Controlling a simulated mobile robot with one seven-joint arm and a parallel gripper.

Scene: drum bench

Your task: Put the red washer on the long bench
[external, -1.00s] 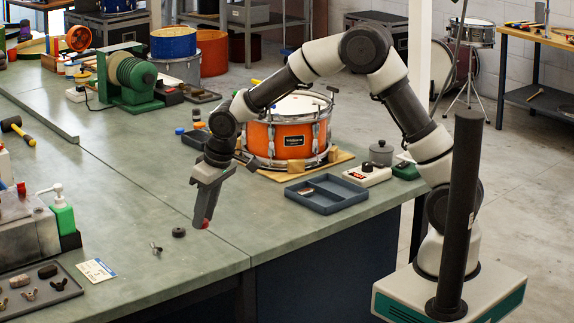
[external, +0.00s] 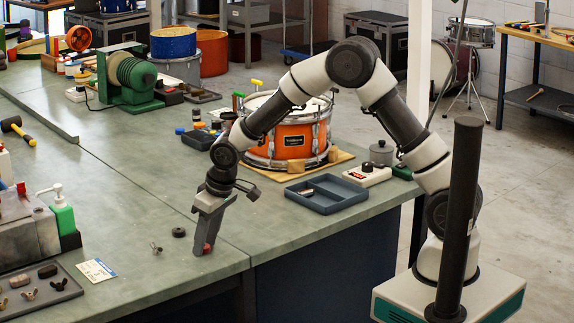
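My gripper (external: 204,248) points down at the front part of the long bench (external: 130,215), a grey-green worktop. A small red piece (external: 207,247), which looks like the red washer, shows between the fingertips, mostly hidden by them. The fingers appear shut on it. The fingertips are at or just above the bench top; I cannot tell whether the washer touches it.
A dark round washer (external: 179,232) and a wing bolt (external: 156,248) lie just left of my gripper. A blue-grey tray (external: 326,196) and an orange drum (external: 290,141) stand behind right. A white label card (external: 96,270) and a parts tray (external: 60,295) lie front left.

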